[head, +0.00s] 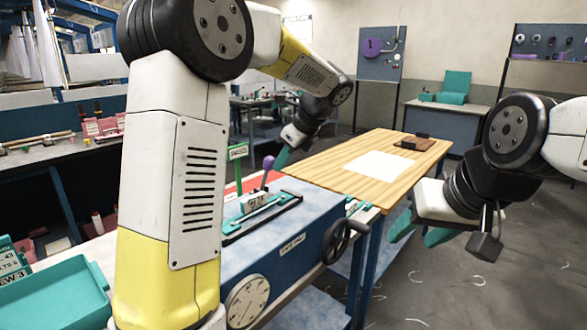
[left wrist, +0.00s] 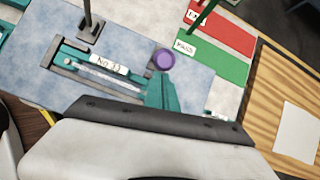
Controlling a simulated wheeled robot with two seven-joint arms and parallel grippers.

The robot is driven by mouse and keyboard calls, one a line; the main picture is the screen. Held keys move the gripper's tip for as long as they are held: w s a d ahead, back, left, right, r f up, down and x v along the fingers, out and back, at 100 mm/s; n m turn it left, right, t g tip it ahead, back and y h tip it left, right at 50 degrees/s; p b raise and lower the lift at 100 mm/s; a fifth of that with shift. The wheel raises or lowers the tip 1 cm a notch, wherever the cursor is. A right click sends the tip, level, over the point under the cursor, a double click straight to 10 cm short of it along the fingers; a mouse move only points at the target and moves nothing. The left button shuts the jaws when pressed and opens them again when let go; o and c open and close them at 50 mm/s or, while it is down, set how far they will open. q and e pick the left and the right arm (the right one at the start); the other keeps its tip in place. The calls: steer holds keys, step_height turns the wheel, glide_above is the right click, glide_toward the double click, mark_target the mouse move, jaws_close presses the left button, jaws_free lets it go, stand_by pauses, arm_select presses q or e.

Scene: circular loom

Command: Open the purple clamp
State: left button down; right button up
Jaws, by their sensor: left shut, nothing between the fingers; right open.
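The purple clamp shows as a round purple knob (head: 268,162) above the teal clamp fixture (head: 262,214) on the blue workbench. In the left wrist view the purple knob (left wrist: 164,60) is seen from above, at the right end of the teal fixture (left wrist: 75,67). My left gripper (head: 281,160) is shut and empty, with its teal fingertips close beside the knob. Its teal fingers (left wrist: 163,92) also show just below the knob in the wrist view; I cannot tell whether they touch it. My right gripper (head: 420,234) is open and empty, to the right of the wooden table.
A green PASS sign (head: 238,152) stands behind the fixture. A black handwheel (head: 336,240) and a dial (head: 247,301) are on the bench's front. The wooden table (head: 330,160) holds a white sheet (head: 380,164) and a dark block. A teal tray (head: 62,300) is at lower left.

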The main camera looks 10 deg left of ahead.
arm_select(q)
steer(key=w+a+r+g+h, duration=0.1)
steer(key=w+a+g+h, duration=0.2)
steer(key=w+a, duration=0.3)
steer(key=shift+w+a+r+h, duration=0.3)
steer(key=shift+a+h, duration=0.5)
steer(key=shift+a, duration=1.2)
steer(key=shift+s, duration=0.1)
step_height(320, 180, up, 8)
steer(key=d, duration=0.2)
steer(key=shift+s, duration=0.15)
steer(key=shift+r, duration=0.2)
